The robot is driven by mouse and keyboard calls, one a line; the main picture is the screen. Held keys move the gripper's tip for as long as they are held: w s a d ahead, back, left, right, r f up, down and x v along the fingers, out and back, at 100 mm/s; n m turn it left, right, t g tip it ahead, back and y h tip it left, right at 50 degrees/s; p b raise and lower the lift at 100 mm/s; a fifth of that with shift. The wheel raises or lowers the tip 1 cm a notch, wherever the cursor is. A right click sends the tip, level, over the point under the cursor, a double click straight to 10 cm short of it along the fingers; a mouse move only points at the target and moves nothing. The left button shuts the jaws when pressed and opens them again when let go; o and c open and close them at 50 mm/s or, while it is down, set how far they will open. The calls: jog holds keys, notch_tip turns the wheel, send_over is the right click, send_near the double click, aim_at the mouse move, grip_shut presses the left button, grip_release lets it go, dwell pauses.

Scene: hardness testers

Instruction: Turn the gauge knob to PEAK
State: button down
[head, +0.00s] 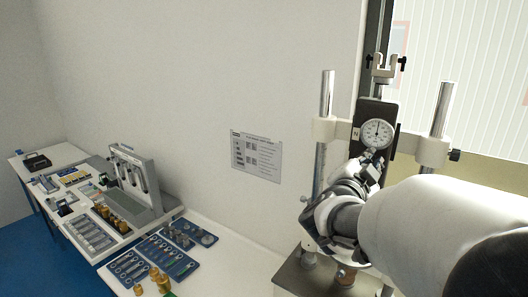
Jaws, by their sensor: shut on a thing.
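The force gauge (377,134) is a dark upright body with a round white dial, mounted between two steel posts. An "N" label shows left of the dial. My gripper (371,164) reaches up from the lower right, its fingertips just below the dial at the lower front of the gauge. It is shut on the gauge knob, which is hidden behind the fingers. The knob's pointer and its PEAK mark cannot be made out.
The test stand's right post (441,105) and clamp rise close beside my arm. A printed notice (257,155) hangs on the wall. A bench (235,262) at left holds blue trays (166,262) of tools and brass weights (160,279).

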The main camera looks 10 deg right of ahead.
jog(key=shift+n, duration=0.6)
jog(key=c, duration=1.6)
grip_release()
jog(key=v, duration=1.2)
